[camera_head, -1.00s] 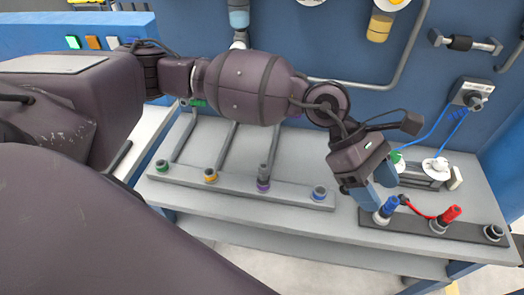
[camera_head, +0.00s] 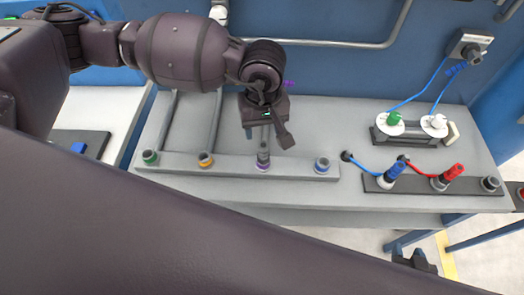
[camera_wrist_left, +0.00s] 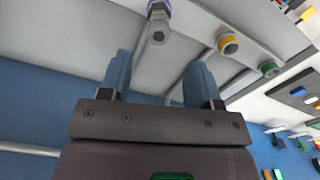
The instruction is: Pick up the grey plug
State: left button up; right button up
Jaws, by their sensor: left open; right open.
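The grey plug (camera_head: 263,148) stands upright in the purple-ringed socket on the grey strip. It also shows in the left wrist view (camera_wrist_left: 158,28), ahead of the fingers and roughly centred between them. My left gripper (camera_head: 260,134) is open and empty, just above or behind the plug in the head view. Its blue fingers (camera_wrist_left: 158,75) are spread wide in the wrist view and appear clear of the plug. My right gripper (camera_head: 416,260) is partly seen low at the right, open, beyond the table's front edge.
Green (camera_head: 150,157), orange (camera_head: 206,159) and blue (camera_head: 322,165) ringed sockets share the strip. A black strip (camera_head: 420,193) at right holds a blue plug (camera_head: 396,168) and a red plug (camera_head: 455,172). A wired device (camera_head: 410,131) stands behind them.

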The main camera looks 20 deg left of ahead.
aim_at(264, 145)
pick_arm(q)
notch_tip(264, 145, down, 5)
jog(key=shift+a+r, duration=0.1)
jog(key=shift+r, duration=0.05)
notch_tip(264, 145, down, 4)
jog(key=shift+r+p, duration=0.1)
jog(key=shift+p, duration=0.4)
jog(key=shift+f, duration=0.65)
pick_arm(e)
jog(key=shift+w+a+r, duration=0.2)
jog(key=shift+r, duration=0.2)
jog(key=shift+w+a+r, duration=0.15)
jog(key=shift+r, duration=0.2)
pick_arm(q)
jog(key=c, duration=1)
grip_shut()
pick_arm(e)
jog(key=shift+s+d+f, duration=0.15)
jog(key=shift+s+f, duration=0.2)
jog(key=shift+s, duration=0.15)
